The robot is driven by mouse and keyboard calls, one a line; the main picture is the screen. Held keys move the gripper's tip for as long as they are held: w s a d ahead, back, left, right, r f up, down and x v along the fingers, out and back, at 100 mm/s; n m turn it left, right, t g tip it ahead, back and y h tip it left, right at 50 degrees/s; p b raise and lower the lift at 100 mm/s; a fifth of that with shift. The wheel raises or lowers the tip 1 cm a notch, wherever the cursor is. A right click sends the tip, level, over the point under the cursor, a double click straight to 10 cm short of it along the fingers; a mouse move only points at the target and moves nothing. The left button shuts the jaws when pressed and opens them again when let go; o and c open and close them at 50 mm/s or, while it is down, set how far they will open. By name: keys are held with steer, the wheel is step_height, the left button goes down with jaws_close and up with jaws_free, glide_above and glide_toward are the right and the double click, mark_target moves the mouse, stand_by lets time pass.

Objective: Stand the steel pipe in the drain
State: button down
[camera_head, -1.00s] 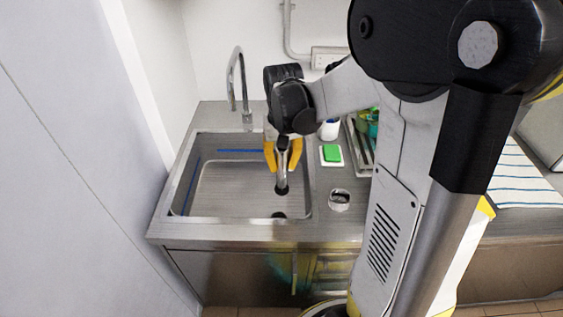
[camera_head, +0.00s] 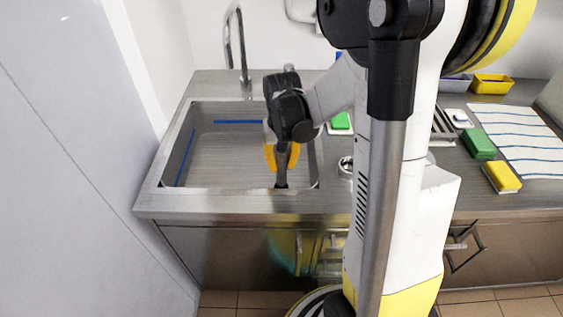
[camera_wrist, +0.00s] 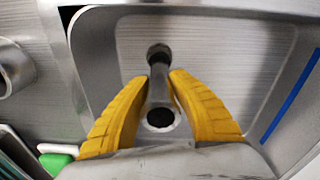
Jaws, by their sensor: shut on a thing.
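My gripper (camera_head: 282,158) has yellow fingers shut on the grey steel pipe (camera_head: 282,173), low inside the sink (camera_head: 230,150) near its front right. In the wrist view my gripper (camera_wrist: 160,78) has one finger on each side of the pipe (camera_wrist: 157,92). In the head view the drain is hidden or merges with the pipe's dark lower end.
A tap (camera_head: 242,60) stands behind the sink. A metal ring-shaped item (camera_head: 346,166) sits on the counter just right of the sink, and a green sponge (camera_head: 340,121) lies behind it. Green (camera_head: 478,144) and yellow (camera_head: 502,177) sponges lie farther right by a striped cloth (camera_head: 520,140).

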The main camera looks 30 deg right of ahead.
mark_target(281, 172)
steer(key=shift+f+b, duration=0.6)
steer(key=shift+f, duration=0.6)
steer(key=shift+f+b, duration=0.6)
steer(key=shift+f, duration=0.05)
stand_by(0.5)
steer(key=c, duration=1.5)
jaws_free()
steer(key=shift+c, duration=0.2)
steer(key=shift+r, duration=0.15)
steer(key=r+p, duration=0.4)
steer(key=r, duration=0.1)
steer(key=r+p, duration=0.4)
steer(key=r, duration=0.2)
steer(key=shift+s+a+p, duration=0.1)
steer(key=shift+s+p, duration=0.1)
steer(key=shift+p, duration=0.1)
steer(key=shift+f, duration=0.1)
